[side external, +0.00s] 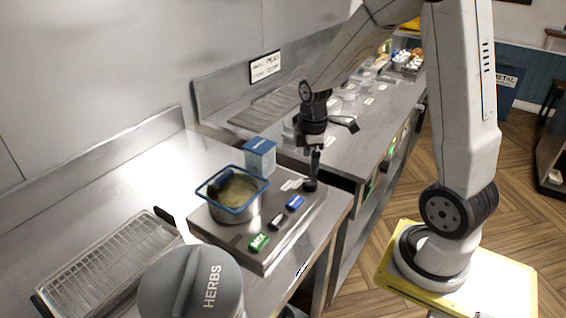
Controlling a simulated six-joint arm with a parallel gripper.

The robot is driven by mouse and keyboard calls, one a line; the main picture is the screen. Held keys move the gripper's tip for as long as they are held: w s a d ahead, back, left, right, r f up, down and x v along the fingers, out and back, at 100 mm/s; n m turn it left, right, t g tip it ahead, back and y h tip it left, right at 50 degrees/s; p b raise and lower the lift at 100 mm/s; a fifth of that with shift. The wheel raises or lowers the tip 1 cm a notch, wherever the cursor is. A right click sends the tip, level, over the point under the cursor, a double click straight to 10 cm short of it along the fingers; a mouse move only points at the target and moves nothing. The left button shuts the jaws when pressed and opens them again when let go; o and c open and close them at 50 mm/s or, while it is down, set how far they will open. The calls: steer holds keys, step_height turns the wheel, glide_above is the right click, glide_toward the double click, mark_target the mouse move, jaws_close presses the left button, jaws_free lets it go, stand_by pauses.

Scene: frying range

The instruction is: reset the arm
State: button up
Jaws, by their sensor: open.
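My gripper (317,152) hangs from my raised white arm above the back right of the fryer unit. Its jaws are open, with one dark finger reaching out to the right and one pointing down. Nothing shows held between them. The downward finger appears close to a small dark knob (310,185) on the fryer unit; I cannot tell if they touch. The fryer pot (236,211) holds yellowish oil, and a blue-rimmed basket (237,176) sits in it. The unit's top (233,235) carries green, black and blue labelled buttons.
A blue and white box (260,156) stands behind the pot. A wire rack tray (62,295) lies at front left, beside a grey HERBS container (190,285). The far counter (350,150) holds several clear containers. The steel counter left of the pot is mostly clear.

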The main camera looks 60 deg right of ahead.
steer(key=s+a+m+t, duration=0.2)
steer(key=s+a+m, duration=0.2)
steer(key=a+m, duration=0.4)
steer(key=shift+s+a+f+m, duration=0.2)
steer(key=shift+a+m, duration=0.2)
steer(key=shift+a, duration=2.4)
